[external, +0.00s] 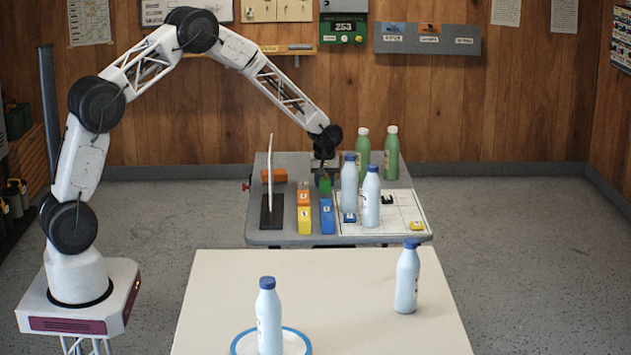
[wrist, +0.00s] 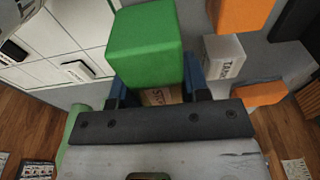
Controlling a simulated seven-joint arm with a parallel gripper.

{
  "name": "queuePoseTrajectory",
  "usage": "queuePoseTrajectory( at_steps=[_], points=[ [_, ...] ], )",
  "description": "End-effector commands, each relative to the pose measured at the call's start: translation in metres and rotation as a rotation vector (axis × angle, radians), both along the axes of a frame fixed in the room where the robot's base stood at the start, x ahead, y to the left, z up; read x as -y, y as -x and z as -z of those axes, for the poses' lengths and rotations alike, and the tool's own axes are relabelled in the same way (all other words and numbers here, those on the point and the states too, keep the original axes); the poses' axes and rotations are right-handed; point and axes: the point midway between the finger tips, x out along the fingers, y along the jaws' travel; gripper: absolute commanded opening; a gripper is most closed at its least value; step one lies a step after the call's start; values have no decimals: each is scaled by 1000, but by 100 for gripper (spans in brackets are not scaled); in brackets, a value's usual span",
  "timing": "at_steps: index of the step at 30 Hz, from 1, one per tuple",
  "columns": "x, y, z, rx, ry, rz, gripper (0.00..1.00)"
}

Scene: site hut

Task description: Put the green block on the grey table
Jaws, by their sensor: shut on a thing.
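The green block (wrist: 144,45) sits between the two fingers of my gripper (wrist: 155,80) in the wrist view, and my gripper is shut on it. In the external view the green block (external: 325,186) shows small under my gripper (external: 325,173), over the grey table (external: 285,239). It is behind the blue blocks and beside the orange ones. Whether its underside touches the table or hangs above it cannot be told.
On the grey table are orange blocks (external: 304,196), yellow (external: 304,221) and blue (external: 327,220) blocks, an upright white panel (external: 270,172), and a gridded white board (external: 405,207) with bottles (external: 371,197). Green bottles (external: 391,153) stand behind. A cream table (external: 330,300) with bottles is in front.

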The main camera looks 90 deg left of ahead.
Motion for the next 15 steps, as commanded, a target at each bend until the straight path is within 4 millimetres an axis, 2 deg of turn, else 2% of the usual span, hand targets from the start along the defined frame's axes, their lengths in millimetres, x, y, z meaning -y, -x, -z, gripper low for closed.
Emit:
queuePoseTrajectory(
  at_steps=[15],
  points=[
    [0, 0, 11, 0, 0, 0, 11]
  ],
)
